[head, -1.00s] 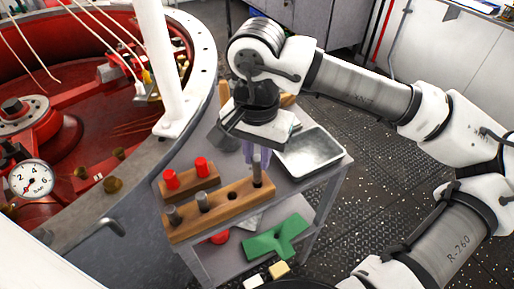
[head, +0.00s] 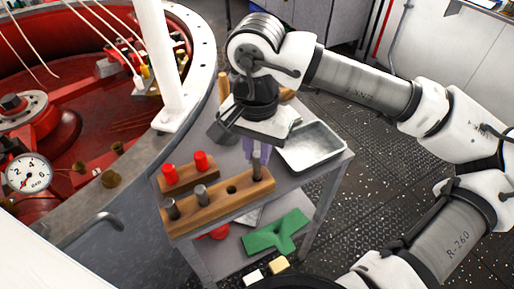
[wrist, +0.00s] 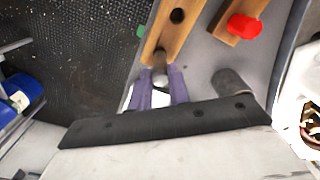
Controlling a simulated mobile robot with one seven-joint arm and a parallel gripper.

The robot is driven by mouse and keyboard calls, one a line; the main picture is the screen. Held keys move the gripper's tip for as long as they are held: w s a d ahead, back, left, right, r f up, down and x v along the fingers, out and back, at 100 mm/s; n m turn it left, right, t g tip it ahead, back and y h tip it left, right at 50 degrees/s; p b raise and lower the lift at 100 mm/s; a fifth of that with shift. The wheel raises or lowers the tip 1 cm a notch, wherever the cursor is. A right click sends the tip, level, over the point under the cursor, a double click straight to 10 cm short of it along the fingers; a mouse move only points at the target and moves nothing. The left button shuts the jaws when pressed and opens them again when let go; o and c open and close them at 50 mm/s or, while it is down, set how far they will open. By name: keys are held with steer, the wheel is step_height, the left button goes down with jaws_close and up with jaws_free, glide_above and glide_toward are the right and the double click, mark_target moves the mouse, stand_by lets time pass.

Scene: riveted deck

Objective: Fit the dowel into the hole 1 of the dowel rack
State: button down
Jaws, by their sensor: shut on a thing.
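The wooden dowel rack (head: 218,207) lies along the front of the grey cart. Two grey dowels, one at its left end (head: 173,210) and one beside it (head: 201,194), stand upright in it. An empty hole (head: 231,189) shows to their right. My gripper (head: 257,157) has purple fingers and is shut on another grey dowel (head: 257,172) at the rack's right end. This dowel looks upright, its lower end meeting the rack top; how deep it sits I cannot tell. The wrist view shows the dowel (wrist: 160,75) between the fingers (wrist: 159,69) at the rack's end (wrist: 170,38).
A smaller wooden block (head: 190,180) with two red pegs stands just behind the rack. A metal tray (head: 312,148) lies to the right of my gripper. A green piece (head: 275,235) is on the lower shelf. A dark grey cup-like object (wrist: 232,85) is near my gripper.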

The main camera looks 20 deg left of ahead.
steer(key=shift+f+b, duration=1.45)
steer(key=shift+b, duration=0.15)
stand_by(0.6)
steer(key=c, duration=1.2)
jaws_free()
steer(key=shift+c, duration=0.2)
step_height(320, 180, up, 14)
steer(key=shift+s+f, duration=0.1)
steer(key=shift+s, duration=0.05)
